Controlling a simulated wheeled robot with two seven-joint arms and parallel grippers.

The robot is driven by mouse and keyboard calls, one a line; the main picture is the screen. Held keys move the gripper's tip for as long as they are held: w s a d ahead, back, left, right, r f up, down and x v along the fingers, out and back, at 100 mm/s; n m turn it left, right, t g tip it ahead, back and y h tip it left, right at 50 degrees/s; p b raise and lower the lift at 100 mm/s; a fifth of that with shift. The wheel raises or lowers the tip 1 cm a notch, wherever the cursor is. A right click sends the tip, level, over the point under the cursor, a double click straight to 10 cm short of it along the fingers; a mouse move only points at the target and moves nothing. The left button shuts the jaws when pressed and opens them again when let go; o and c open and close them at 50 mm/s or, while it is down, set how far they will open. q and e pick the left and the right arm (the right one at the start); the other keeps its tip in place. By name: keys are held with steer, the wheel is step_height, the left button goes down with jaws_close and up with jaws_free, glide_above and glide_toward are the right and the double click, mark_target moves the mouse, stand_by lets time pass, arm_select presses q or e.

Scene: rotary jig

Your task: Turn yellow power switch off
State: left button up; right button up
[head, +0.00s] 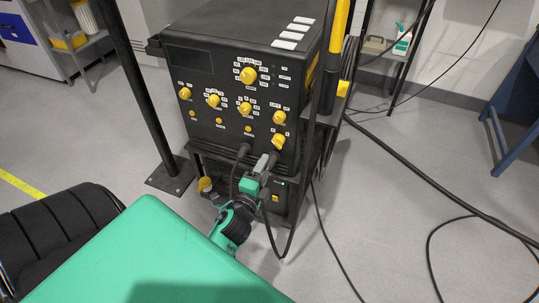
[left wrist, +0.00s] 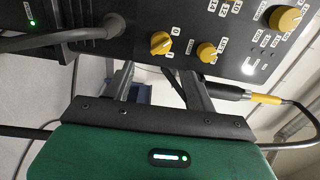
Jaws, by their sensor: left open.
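The yellow power switch (head: 278,141) is a knob at the lower right of the black machine's (head: 240,50) front panel. In the left wrist view the switch (left wrist: 160,43) sits between marks that look like 0 and 0 or I, with its grip tilted. My left gripper (head: 267,162) is just below the switch in the head view. In the left wrist view its two fingers (left wrist: 157,72) are apart with nothing between them, and the switch lies just beyond the tips, roughly between them. I cannot tell whether a finger touches the panel. My right gripper is not in view.
Several other yellow knobs (head: 248,75) are on the same panel. A black cable plug (head: 243,150) sticks out at the panel's lower edge, left of the gripper. A black post (head: 135,90) stands left of the machine. Cables (head: 430,180) run over the floor at right.

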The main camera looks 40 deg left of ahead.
arm_select(q)
steer(key=shift+v, duration=1.6)
